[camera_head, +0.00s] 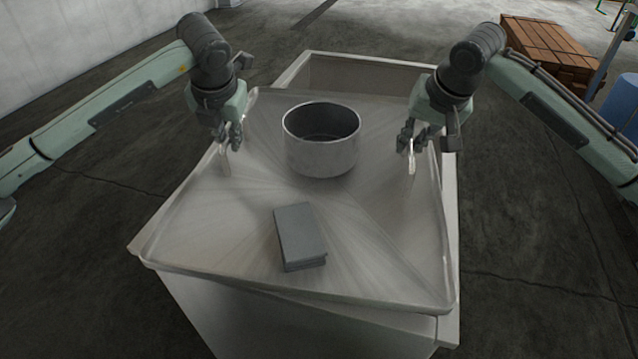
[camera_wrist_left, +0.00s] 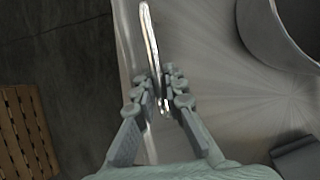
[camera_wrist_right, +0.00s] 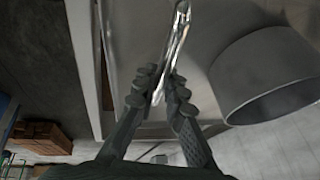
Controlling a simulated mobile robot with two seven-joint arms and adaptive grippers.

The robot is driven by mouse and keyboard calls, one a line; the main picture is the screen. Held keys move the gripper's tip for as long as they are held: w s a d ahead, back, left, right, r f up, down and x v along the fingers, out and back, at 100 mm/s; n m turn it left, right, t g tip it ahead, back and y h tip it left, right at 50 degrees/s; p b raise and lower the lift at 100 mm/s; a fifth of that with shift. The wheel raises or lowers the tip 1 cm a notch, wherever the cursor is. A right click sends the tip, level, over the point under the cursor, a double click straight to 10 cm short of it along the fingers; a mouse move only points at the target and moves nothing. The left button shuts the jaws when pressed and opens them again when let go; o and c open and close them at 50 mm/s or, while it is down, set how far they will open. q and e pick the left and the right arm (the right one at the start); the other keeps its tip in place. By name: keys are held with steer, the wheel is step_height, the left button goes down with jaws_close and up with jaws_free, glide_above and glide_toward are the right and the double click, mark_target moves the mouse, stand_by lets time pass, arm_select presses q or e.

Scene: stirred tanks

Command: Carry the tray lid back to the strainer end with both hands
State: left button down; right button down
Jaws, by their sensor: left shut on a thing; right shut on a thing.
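The tray lid (camera_head: 200,225) is a broad, shiny metal sheet with a raised rim. It lies over the top of a metal tank (camera_head: 290,325), turned slightly askew to it; I cannot tell whether it rests on the tank or hangs just above. My left gripper (camera_head: 229,142) is shut on the lid's left handle (camera_head: 224,162), a thin bright bar also seen in the left wrist view (camera_wrist_left: 151,40). My right gripper (camera_head: 412,143) is shut on the right handle (camera_head: 411,168), which also shows in the right wrist view (camera_wrist_right: 177,45). The strainer is not discernible.
A round, open metal pot (camera_head: 322,155) stands upright on the lid between my grippers. A dark grey block (camera_head: 299,232) lies nearer the front. Behind the lid, an uncovered tank section (camera_head: 365,78) shows. A wooden crate (camera_head: 550,45) and a blue barrel (camera_head: 622,105) stand at the right.

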mark_target(234, 162)
arm_select(q)
steer(key=shift+w, duration=0.1)
